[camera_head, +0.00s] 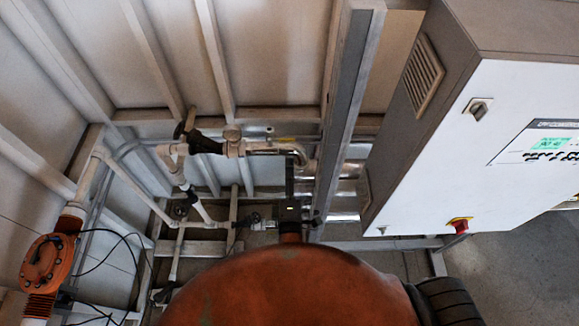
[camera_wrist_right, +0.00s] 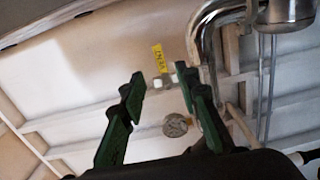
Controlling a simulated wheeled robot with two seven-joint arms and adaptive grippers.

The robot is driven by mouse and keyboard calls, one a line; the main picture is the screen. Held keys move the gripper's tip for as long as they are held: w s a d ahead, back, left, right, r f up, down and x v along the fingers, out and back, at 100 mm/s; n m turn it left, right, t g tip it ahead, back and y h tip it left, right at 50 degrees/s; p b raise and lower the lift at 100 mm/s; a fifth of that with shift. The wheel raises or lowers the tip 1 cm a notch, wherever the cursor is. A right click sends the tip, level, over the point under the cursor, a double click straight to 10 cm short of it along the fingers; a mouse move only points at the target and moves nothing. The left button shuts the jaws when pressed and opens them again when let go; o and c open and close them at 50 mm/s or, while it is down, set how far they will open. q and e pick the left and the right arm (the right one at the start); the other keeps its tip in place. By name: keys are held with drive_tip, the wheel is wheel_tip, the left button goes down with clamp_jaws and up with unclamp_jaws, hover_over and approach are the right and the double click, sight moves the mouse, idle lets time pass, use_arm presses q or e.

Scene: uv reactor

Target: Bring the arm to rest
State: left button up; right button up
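My right gripper (camera_wrist_right: 161,79) shows in the right wrist view. Its two green and black fingers stand apart, with nothing held between them. Beyond the fingertips are a small yellow tag (camera_wrist_right: 159,58) and a round grey knob or gauge (camera_wrist_right: 175,125); I see no clear contact with either. In the head view I cannot make out the right fingers clearly. A large orange-red rounded surface, likely mine, fills the bottom middle and hides what lies behind it. My left gripper is in neither view.
A white and grey control cabinet (camera_head: 440,155) with a red knob (camera_head: 460,226) stands on the right. Pipes with valves (camera_head: 205,143) run along the framed wall. An orange round fitting (camera_head: 47,262) is at the left. Grey floor (camera_head: 525,255) is open at lower right.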

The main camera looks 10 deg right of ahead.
idle(0.3)
